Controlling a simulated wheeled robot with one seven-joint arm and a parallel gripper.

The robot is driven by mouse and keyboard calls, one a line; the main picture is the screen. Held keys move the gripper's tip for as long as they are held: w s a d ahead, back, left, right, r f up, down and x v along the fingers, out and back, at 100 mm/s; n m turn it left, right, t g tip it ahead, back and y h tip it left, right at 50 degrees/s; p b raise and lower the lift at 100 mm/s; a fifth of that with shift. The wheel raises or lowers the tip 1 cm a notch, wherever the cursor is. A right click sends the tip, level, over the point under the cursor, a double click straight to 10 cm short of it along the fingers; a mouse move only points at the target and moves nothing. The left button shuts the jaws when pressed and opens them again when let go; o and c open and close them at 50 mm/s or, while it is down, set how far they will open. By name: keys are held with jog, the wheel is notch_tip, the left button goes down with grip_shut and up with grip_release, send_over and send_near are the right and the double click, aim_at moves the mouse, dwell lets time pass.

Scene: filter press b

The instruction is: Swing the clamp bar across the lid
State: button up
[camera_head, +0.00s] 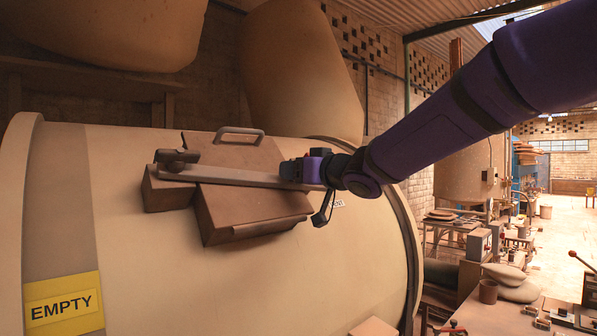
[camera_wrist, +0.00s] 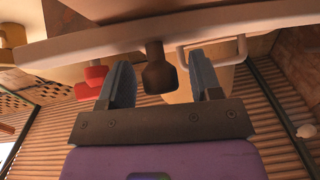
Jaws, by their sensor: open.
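The grey clamp bar (camera_head: 235,177) runs from a dark pivot (camera_head: 176,158) at the left, over the brown lid (camera_head: 250,208), with its right end just past the lid's right side. The lid sits on the cream drum and has a grey U-shaped handle (camera_head: 240,132) behind the bar. My gripper (camera_head: 297,170) is at the bar's right end. In the wrist view the bar (camera_wrist: 90,42) crosses the top and a dark knob (camera_wrist: 157,72) on it shows between the fingers of my open gripper (camera_wrist: 162,72). I cannot tell whether the fingers touch the knob.
The drum (camera_head: 150,260) fills the left and carries a yellow EMPTY sign (camera_head: 63,304). A large tan vessel (camera_head: 300,75) stands behind the lid. A cluttered bench (camera_head: 490,315) is at the lower right, with open floor (camera_head: 565,225) beyond.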

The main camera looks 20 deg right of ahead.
grip_shut()
jog(key=shift+w+a+r+n+g+y, duration=0.25)
jog(key=shift+w+r+n+y, duration=0.2)
jog(key=shift+w+r+n, duration=0.3)
jog(key=shift+w+a+r+n+g+y, duration=0.1)
jog(key=shift+w+r+n+g+y, duration=0.15)
jog(key=shift+w+r+n+y, duration=0.45)
jog(key=shift+r, duration=0.45)
grip_release()
jog(key=shift+a+f+h, duration=0.1)
jog(key=shift+h, duration=0.15)
jog(key=v, duration=1)
jog(key=shift+s+d, duration=0.25)
jog(key=shift+d, duration=0.05)
